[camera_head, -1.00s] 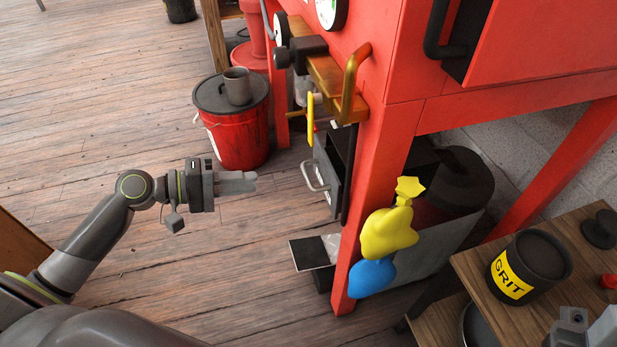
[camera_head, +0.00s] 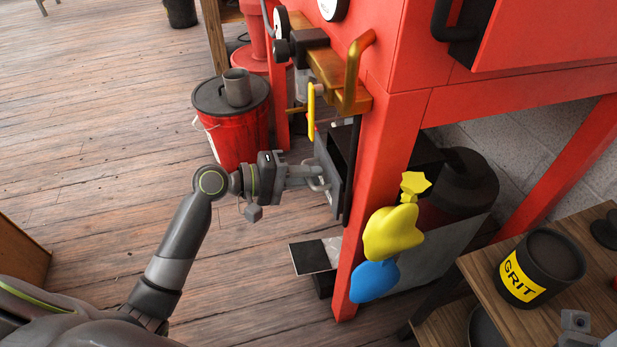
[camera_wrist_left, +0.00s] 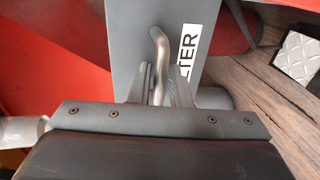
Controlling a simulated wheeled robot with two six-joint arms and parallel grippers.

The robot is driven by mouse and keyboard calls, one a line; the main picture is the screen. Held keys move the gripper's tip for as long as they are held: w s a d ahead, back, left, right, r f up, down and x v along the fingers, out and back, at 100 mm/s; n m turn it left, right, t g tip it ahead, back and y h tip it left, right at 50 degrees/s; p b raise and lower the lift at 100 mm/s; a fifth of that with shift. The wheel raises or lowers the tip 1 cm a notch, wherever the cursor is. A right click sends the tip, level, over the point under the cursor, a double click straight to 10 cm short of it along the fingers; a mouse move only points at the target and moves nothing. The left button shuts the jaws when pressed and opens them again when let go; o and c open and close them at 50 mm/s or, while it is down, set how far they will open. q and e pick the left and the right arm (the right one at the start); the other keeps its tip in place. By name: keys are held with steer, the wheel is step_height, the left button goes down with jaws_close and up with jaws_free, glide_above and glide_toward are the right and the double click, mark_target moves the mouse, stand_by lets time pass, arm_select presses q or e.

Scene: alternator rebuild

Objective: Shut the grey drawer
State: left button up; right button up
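The grey drawer (camera_head: 328,169) juts out from a dark housing under the red cabinet, so it stands open. Its bent metal handle (camera_wrist_left: 159,45) shows in the left wrist view, beside a white label reading "LTER", partly hidden, on the grey front (camera_wrist_left: 135,30). My left gripper (camera_head: 318,176) is at the handle, with one finger on each side. The fingers (camera_wrist_left: 158,85) look closed in on the bar. Part of the handle is hidden by the fingers. Only a bit of my right gripper (camera_head: 575,322) shows at the bottom right corner; its fingers are cut off.
A red bucket (camera_head: 238,140) with a cup (camera_head: 237,87) on its lid stands behind the left gripper. A red leg (camera_head: 372,190) with yellow (camera_head: 391,232) and blue (camera_head: 374,281) hanging items is right of the drawer. A GRIT tin (camera_head: 540,265) stands on a wooden shelf. Floor at left is clear.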

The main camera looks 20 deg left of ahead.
arm_select(q)
steer(key=shift+w+d, duration=0.1)
steer(key=shift+d, duration=0.05)
jaws_close()
steer(key=x, duration=0.1)
steer(key=p, duration=0.1)
steer(key=x, duration=0.1)
steer(key=shift+w+d+r, duration=0.2)
steer(key=shift+d, duration=0.1)
